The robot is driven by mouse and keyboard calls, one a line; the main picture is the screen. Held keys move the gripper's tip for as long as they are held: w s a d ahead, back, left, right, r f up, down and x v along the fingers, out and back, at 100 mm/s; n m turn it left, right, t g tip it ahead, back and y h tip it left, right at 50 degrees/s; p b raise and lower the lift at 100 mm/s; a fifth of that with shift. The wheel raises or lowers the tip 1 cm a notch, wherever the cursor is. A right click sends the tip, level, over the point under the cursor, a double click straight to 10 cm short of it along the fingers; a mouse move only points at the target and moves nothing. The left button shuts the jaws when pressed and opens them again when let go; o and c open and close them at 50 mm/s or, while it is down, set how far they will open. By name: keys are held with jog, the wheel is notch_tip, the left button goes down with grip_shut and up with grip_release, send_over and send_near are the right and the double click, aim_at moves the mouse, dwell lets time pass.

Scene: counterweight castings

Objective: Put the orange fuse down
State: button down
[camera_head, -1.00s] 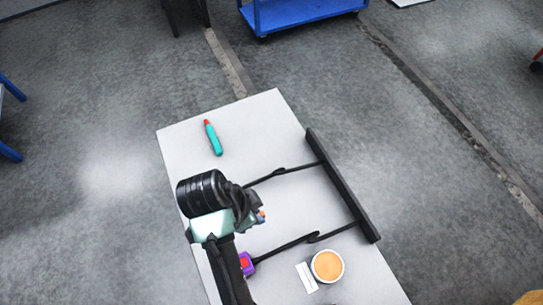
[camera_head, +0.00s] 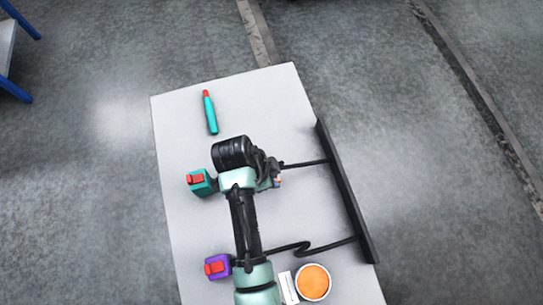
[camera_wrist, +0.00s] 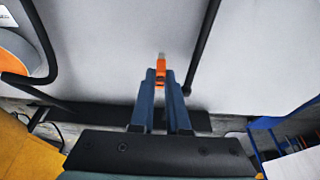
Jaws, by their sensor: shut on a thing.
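The orange fuse (camera_wrist: 160,70) is held between the tips of my gripper in the wrist view, with a small pale end sticking out beyond them. My gripper (camera_wrist: 161,80) is shut on it, over the white table (camera_head: 240,98). In the head view my gripper (camera_head: 276,180) is over the middle of the table, left of the black bar, and my arm hides most of the fuse. I cannot tell how high the fuse is above the table.
A black bar (camera_head: 345,190) runs along the table's right side, with black cables leading left. A teal connector (camera_head: 201,183), a purple connector (camera_head: 217,266), a teal pen-like tool (camera_head: 210,113), an orange-filled white cup (camera_head: 313,282) and a white card (camera_head: 288,288) surround clear patches.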

jog(key=shift+f, duration=1.35)
jog(key=shift+f, duration=0.15)
jog(key=c, duration=0.9)
grip_release()
